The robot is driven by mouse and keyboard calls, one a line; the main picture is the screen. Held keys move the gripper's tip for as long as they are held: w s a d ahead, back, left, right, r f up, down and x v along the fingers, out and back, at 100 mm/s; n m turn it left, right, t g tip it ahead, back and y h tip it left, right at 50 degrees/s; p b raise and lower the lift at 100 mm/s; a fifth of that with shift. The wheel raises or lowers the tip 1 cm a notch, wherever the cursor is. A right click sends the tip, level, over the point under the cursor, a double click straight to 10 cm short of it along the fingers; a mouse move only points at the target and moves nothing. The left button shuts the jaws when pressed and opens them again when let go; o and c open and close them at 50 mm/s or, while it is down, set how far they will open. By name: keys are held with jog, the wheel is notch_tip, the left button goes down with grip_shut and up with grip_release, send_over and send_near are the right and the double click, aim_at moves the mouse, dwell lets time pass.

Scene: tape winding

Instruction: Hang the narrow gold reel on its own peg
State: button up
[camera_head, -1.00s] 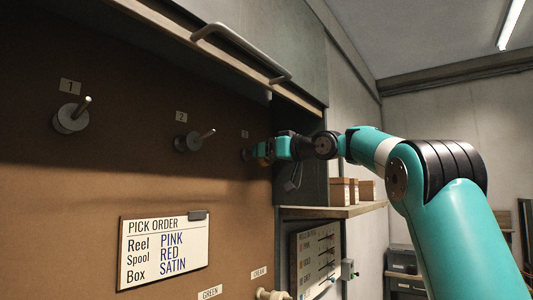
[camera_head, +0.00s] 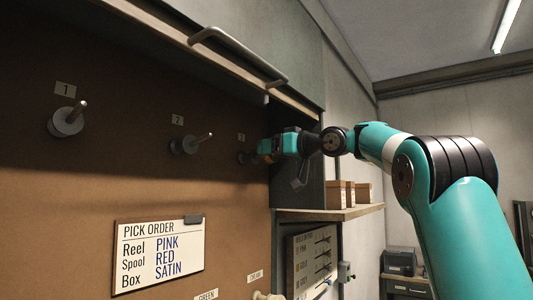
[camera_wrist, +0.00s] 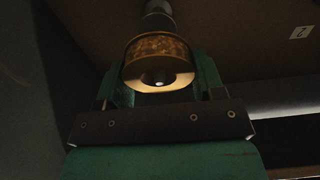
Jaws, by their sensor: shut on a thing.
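The gold reel (camera_wrist: 158,62) is between my gripper's two green fingers (camera_wrist: 162,85) in the wrist view, with its open end toward the camera. A small bright spot shows inside its hole; I cannot tell whether this is the peg's tip. A grey round peg base (camera_wrist: 157,8) lies in line behind the reel. In the head view, my gripper (camera_head: 266,147), shut on the reel, is just right of the third peg (camera_head: 244,157). The fingers hide most of the reel there, and I cannot tell whether the reel is around the peg.
Peg 1 (camera_head: 67,120) and peg 2 (camera_head: 187,143) are empty on the brown board (camera_head: 60,200). A cabinet with a bar handle (camera_head: 240,52) overhangs the pegs. A shelf with boxes (camera_head: 345,212) and a pick order sign (camera_head: 158,255) are lower down.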

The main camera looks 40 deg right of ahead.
jog(key=r+v, duration=0.1)
jog(key=v, duration=0.5)
jog(key=shift+s+r, duration=0.2)
jog(key=shift+s, duration=0.1)
dwell(0.8)
